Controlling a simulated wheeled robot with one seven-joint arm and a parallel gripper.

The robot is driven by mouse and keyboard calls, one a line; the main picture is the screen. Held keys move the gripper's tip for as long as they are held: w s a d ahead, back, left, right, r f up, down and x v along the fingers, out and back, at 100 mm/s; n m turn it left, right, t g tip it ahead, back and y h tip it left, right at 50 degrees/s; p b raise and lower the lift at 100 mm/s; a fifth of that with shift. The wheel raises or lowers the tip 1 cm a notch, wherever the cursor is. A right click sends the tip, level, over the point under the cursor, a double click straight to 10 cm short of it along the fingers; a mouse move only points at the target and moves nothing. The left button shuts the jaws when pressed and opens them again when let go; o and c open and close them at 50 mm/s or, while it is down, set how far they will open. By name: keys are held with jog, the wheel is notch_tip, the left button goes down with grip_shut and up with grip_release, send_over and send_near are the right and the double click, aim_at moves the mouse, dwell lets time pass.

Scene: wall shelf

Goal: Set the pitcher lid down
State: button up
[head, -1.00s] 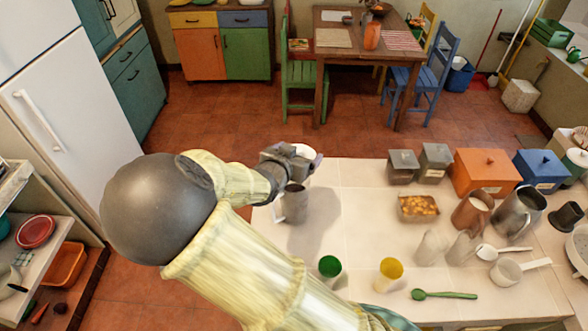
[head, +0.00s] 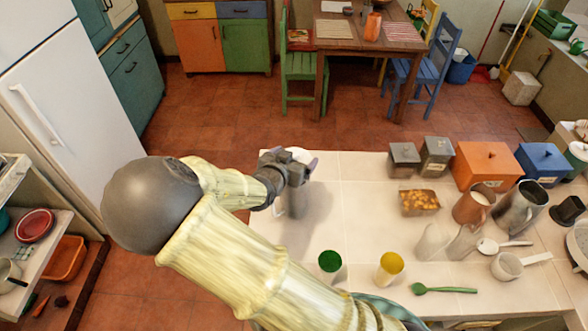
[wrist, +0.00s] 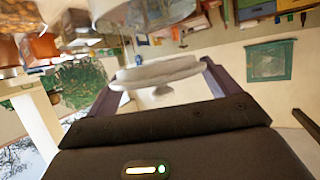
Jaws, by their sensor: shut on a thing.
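The pitcher lid (wrist: 157,73) is a pale, round disc with a small knob, held between the two fingers of my gripper (wrist: 163,80) in the wrist view. In the head view my gripper (head: 299,166) is above the far left part of the counter, and the lid (head: 302,155) shows as a pale edge at its tip.
The white tiled counter (head: 365,255) is clear right of the pitcher. Nearer stand a green cup (head: 330,262) and a yellow cup (head: 390,266). Grey canisters (head: 404,160), a food tray (head: 419,202) and a copper pitcher (head: 472,206) stand further right.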

jog(key=shift+f+p, duration=0.55)
jog(key=shift+f, duration=1.7)
jog(key=o, duration=0.7)
jog(key=shift+o, duration=0.2)
jog(key=f+b+v, duration=0.1)
jog(key=b+v, duration=0.1)
jog(key=v, duration=1.5)
jog(key=shift+s, duration=0.4)
jog(key=shift+r, duration=0.1)
